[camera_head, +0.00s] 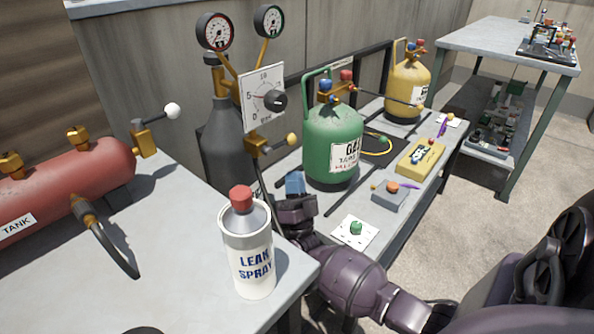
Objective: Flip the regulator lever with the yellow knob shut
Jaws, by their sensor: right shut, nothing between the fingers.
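The regulator lever ends in a yellow knob (292,139). It sticks out to the right and slightly up from a brass valve body (256,146) below the white dial plate (262,97). My right gripper (294,198) is shut and empty. It shows below the yellow knob in the picture, behind the leak spray can, and does not appear to touch the lever. Its fingertips are small and hard to make out near a blue block-like piece.
A white leak spray can (250,255) with a red cap stands at the near table's front corner. A red tank (60,182) carries another lever with a white knob (172,110). A dark grey cylinder (222,150) stands behind the regulator; a green gas cylinder (333,140) stands right of it.

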